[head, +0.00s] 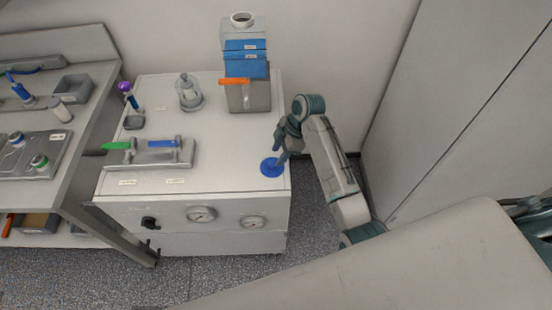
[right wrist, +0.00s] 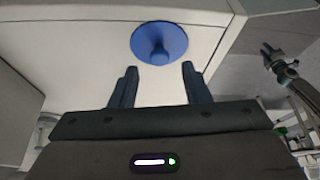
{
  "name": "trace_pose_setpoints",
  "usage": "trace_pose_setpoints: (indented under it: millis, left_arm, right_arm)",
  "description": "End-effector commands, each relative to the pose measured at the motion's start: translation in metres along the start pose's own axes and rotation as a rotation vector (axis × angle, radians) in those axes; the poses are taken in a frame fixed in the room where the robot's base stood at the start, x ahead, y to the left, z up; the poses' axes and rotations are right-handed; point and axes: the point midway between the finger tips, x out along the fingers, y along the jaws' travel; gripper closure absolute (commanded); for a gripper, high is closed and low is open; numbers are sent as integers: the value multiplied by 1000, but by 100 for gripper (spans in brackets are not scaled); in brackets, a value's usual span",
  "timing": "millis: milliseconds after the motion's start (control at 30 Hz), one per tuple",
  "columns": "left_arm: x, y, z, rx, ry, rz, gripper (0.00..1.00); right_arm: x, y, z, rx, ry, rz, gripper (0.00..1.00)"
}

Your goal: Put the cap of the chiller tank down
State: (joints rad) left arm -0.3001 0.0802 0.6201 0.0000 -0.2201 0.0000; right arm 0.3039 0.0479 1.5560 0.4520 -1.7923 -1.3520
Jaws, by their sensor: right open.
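The blue cap (head: 271,168) lies on the right front part of the white cabinet top. In the right wrist view the blue cap (right wrist: 159,43) shows as a round disc with a knob in its middle, lying just beyond my fingertips. My right gripper (head: 281,157) is above and beside the cap in the head view. Its two fingers (right wrist: 160,70) are apart, with nothing between them. A grey tank with blue bands and an open round neck (head: 242,19) stands at the back of the cabinet; I cannot tell if it is the chiller tank.
The white cabinet (head: 225,182) also bears a glass vessel (head: 189,92), a valve block with green and blue handles (head: 160,152) and a purple-topped tool (head: 128,92). An orange handle (head: 234,81) sticks out at the tank. A workbench (head: 85,130) stands left.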

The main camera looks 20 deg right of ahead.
Motion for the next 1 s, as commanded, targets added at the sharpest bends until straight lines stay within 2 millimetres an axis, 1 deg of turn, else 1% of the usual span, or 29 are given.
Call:
trace_pose_setpoints:
  millis: [33,200,300,400,500,600,1000]
  left_arm:
    - [8,1,0,0,0,0,64]
    - [18,1,1,0,1,0,64]
    - [22,2,2,0,1,0,64]
    - [20,2,1,0,1,0,64]
    - [20,2,1,0,1,0,64]
    - [20,2,1,0,1,0,64]
    - [20,2,1,0,1,0,64]
  right_arm:
    - [-9,2,2,-2,-2,7,57]
    - [-46,2,2,-2,-2,6,57]
    - [-64,1,1,-2,-2,5,57]
    - [-78,1,0,-1,-1,3,57]
    - [-84,1,0,0,0,2,57]
    - [-87,0,0,0,-1,0,57]
    - [-86,0,0,0,0,0,57]
